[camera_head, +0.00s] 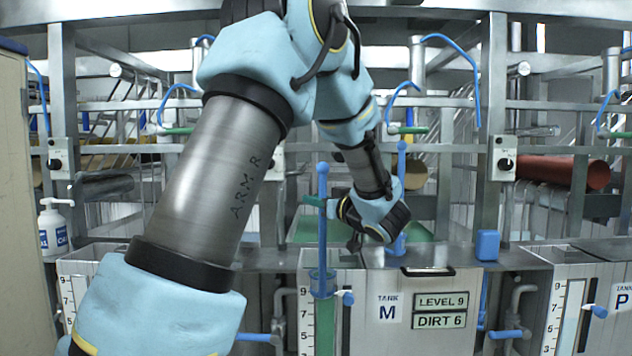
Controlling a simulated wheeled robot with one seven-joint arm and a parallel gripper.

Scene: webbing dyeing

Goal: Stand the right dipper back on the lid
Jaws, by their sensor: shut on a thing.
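The right dipper (402,160) is a blue rod with a round knob on top. It stands about upright over the metal lid (372,259) of tank M. My gripper (397,218) is shut on the dipper's middle, and its dark fingers hide that part. The blue lower end shows below the fingers, close to the lid; I cannot tell whether it touches. A second blue dipper (322,225) stands upright to the left, its wider lower part in front of the tank's level gauge.
A blue block (487,245) sits on the tank edge to the right. A black handle (428,272) is at the lid's front. Metal posts and rails stand behind, with a red roll (555,170) at right. A white pump bottle (54,228) is at far left.

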